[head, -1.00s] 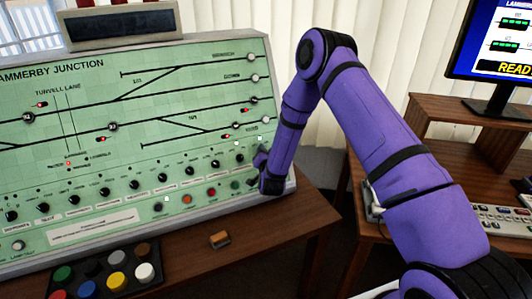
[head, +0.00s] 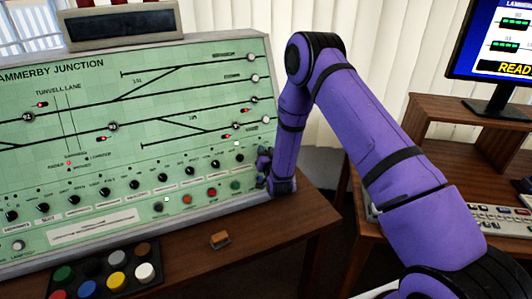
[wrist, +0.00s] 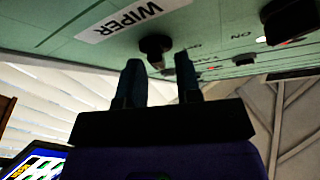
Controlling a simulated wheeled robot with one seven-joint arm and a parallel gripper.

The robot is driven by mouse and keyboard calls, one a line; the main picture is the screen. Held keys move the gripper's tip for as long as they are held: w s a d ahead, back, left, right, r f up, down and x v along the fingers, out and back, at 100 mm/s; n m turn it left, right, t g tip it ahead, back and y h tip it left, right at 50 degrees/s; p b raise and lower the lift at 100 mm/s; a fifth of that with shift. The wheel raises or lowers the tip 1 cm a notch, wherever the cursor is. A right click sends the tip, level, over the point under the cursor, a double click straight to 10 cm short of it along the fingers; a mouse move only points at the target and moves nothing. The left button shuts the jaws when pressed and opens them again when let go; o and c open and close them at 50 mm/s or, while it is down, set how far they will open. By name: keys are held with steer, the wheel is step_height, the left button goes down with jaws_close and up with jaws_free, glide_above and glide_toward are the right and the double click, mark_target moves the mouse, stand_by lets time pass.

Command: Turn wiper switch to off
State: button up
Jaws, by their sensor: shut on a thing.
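The wiper switch (wrist: 155,46) is a dark knob on the green panel, beside a white label reading WIPER (wrist: 125,20) in the wrist view. My gripper (wrist: 160,66) has one dark finger on each side of the knob and is shut on it. In the head view my gripper (head: 263,163) is at the right end of the panel's knob row, against the panel face. There the wiper switch cannot be made out clearly by the gripper. The knob's exact pointer position is too dark to tell.
The green panel (head: 60,130) carries several other knobs and coloured buttons. Another dark knob (wrist: 290,20) sits to the right in the wrist view. A tray of coloured discs (head: 130,288) and a small orange-brown block (head: 220,240) lie on the wooden desk. A monitor (head: 495,40) stands at right.

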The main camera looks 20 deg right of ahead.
steer(key=n+y, duration=0.2)
steer(key=n, duration=0.2)
steer(key=n+y, duration=0.2)
steer(key=n, duration=0.2)
steer(key=shift+y, duration=0.4)
steer(key=n+g+y, duration=0.1)
steer(key=n, duration=0.2)
steer(key=n+g+y, duration=0.1)
steer(key=n+y, duration=0.1)
steer(key=n, duration=0.1)
steer(key=shift+s+a+n, duration=0.1)
steer(key=shift+a+n, duration=0.05)
steer(key=shift+n, duration=0.15)
steer(key=shift+g+y, duration=0.3)
steer(key=o, duration=0.6)
steer(key=shift+c, duration=0.2)
steer(key=v, duration=1)
steer(key=shift+s, duration=0.35)
steer(key=shift+d, duration=0.25)
